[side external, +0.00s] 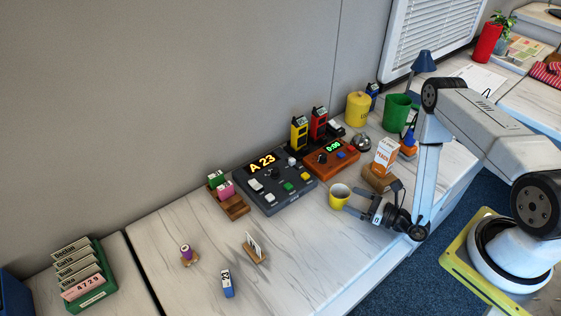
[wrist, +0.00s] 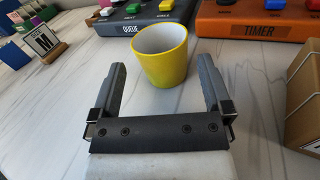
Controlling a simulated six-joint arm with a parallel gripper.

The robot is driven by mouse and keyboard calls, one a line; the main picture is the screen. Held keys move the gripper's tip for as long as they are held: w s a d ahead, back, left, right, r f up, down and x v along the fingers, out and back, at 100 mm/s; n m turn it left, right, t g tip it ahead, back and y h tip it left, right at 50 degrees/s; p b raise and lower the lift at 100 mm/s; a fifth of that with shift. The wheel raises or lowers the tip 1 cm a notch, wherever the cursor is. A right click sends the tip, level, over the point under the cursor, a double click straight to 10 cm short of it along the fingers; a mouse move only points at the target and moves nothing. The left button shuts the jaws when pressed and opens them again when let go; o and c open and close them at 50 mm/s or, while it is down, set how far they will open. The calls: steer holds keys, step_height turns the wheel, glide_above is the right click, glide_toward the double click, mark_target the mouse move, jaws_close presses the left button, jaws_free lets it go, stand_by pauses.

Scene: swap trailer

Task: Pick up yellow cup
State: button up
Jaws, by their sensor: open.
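The yellow cup (wrist: 164,62) stands upright on the white marbled desk in the wrist view, with a pale inside. It also shows in the side view (side external: 337,200), just left of my gripper. My gripper (wrist: 160,68) is open and empty of any held thing. Its two dark fingers point toward the cup, one on each side of its near part. The cup lies ahead of and about between the fingertips, and contact with either finger cannot be made out. In the side view my gripper (side external: 370,207) is low over the desk.
Behind the cup are the dark queue console (side external: 275,187) and the orange timer box (side external: 331,163).

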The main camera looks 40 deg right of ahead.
mark_target(340, 193)
steer(key=shift+x, duration=2.5)
steer(key=c, duration=1.1)
